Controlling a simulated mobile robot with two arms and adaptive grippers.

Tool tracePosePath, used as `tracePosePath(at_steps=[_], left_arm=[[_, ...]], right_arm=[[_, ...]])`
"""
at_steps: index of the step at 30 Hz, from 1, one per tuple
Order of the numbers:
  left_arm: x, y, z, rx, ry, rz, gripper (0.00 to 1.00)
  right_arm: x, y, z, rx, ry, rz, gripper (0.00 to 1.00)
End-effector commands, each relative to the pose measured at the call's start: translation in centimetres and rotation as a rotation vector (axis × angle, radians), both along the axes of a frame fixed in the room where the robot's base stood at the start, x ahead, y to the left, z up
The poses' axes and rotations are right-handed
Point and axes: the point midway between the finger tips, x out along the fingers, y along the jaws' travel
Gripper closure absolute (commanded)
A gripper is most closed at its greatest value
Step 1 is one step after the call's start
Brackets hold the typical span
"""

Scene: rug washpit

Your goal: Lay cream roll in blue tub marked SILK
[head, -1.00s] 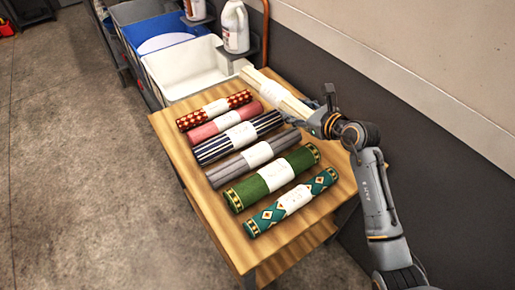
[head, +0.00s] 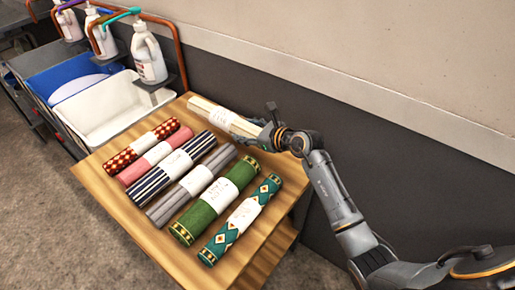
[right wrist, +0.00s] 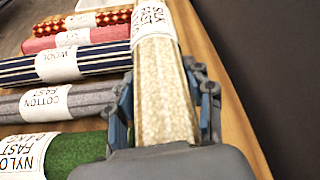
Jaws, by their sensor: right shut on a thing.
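The cream roll (head: 215,118) lies along the back edge of the wooden table, with a white paper band around it. In the right wrist view its band (right wrist: 155,22) reads SILK FAST. My right gripper (head: 270,128) is shut on its near right end, with a finger on each side of the roll. I cannot tell whether the roll is lifted off the table. The blue tub (head: 42,87) stands at the left behind a white tub and has something pale and rounded inside. No SILK marking on it is readable. My left gripper is not in view.
The wooden table (head: 97,187) holds several other rolls: red patterned, pink, navy striped, grey, green (head: 215,200) and teal. The white tub (head: 105,110) lies between table and blue tub. White pump bottles (head: 149,55) and a copper pipe stand behind. A wall runs along the back.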

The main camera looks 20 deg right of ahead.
Motion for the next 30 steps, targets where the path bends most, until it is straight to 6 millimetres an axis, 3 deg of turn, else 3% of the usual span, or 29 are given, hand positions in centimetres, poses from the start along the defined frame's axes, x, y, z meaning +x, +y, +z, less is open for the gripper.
tracePosePath(at_steps=[3, 8, 13, 18, 26, 27, 28, 30], left_arm=[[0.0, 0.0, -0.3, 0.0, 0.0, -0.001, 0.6], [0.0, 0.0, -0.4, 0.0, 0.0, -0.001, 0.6], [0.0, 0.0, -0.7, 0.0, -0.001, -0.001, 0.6], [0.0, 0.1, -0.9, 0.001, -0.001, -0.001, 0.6], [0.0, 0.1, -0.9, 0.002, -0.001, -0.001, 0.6], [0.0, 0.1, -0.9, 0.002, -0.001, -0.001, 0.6], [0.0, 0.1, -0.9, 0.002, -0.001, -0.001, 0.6], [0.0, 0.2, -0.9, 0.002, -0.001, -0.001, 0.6]], right_arm=[[-0.5, -1.2, -1.8, 0.004, 0.001, -0.001, 0.92], [-0.8, -1.9, -2.7, 0.002, -0.001, 0.001, 0.92], [-1.4, -3.5, -4.8, 0.004, 0.002, -0.002, 0.92], [-1.4, -3.4, -7.2, 0.005, 0.001, -0.001, 0.92], [-1.4, -3.4, -7.6, 0.001, -0.001, 0.001, 0.92], [-1.4, -3.4, -7.8, 0.0, 0.002, 0.002, 0.44], [-1.4, -3.4, -7.8, 0.0, 0.002, 0.002, 0.39], [-1.4, -3.4, -7.8, 0.001, 0.002, 0.002, 0.39]])
